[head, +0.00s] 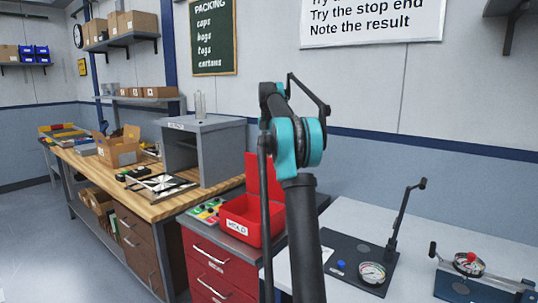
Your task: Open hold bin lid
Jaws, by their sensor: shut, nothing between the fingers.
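The red hold bin (237,227), with a white label reading HOLD on its front, stands on top of a red drawer cabinet at the centre. Its red lid (252,170) stands upright at the back edge of the bin, and the open top shows the inside. My dark arm with its teal joint passes in front and hides the bin's right side and part of the lid. My gripper does not show in this view.
Coloured parts (207,211) lie left of the bin. A grey cabinet (222,150) and an open cardboard box (118,148) stand on the wooden bench. At right, a pale table holds a dark gauge fixture (345,250) with an upright lever and a blue fixture (452,287).

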